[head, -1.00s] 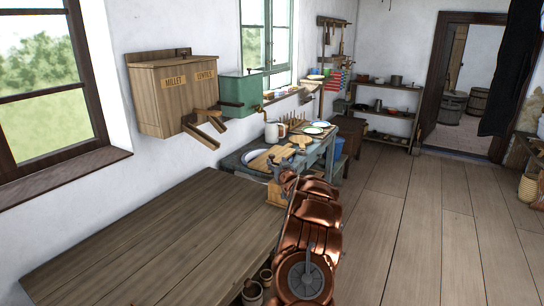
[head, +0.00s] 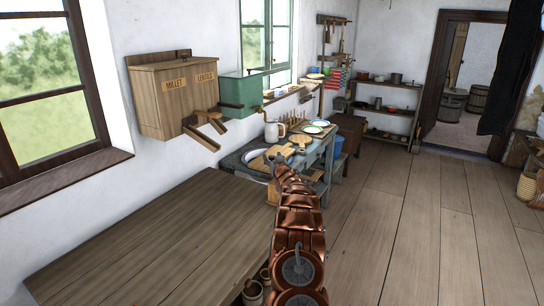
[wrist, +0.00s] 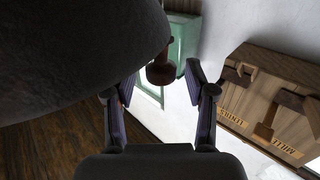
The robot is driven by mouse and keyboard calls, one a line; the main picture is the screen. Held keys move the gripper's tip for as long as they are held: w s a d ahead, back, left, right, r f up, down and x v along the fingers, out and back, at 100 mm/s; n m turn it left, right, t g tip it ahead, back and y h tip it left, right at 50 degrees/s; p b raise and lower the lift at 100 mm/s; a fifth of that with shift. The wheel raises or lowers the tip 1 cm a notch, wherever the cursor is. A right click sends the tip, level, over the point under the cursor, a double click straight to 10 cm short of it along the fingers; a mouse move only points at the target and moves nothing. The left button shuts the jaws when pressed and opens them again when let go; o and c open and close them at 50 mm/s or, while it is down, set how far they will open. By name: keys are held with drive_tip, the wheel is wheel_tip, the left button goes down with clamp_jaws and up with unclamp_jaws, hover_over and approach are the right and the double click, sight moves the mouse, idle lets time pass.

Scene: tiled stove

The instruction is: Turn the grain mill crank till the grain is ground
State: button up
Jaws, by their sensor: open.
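In the wrist view my gripper (wrist: 160,88) is open, with one finger on each side of the picture. A reddish-brown knob (wrist: 161,73), which looks like the crank's handle, shows between the fingertips. I cannot tell whether either finger touches it. A large dark rounded shape (wrist: 70,55) fills the upper left, close to the camera, and overlaps the knob's top; it may be part of the mill. In the head view my copper-coloured arm reaches over the end of the table and hides most of a small wooden box (head: 272,194), possibly the mill's body.
A bare wooden table (head: 150,235) fills the lower left. A wooden bin (head: 165,100) labelled millet and lentils and a green box (head: 243,90) hang on the wall. A white jug (head: 272,132) and plates stand beyond my arm. The plank floor (head: 400,230) at right is clear.

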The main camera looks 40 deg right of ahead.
drive_tip(key=shift+w+d+r, duration=0.1)
drive_tip(key=shift+w+r, duration=0.05)
drive_tip(key=shift+w, duration=0.3)
drive_tip(key=shift+c, duration=0.4)
clamp_jaws()
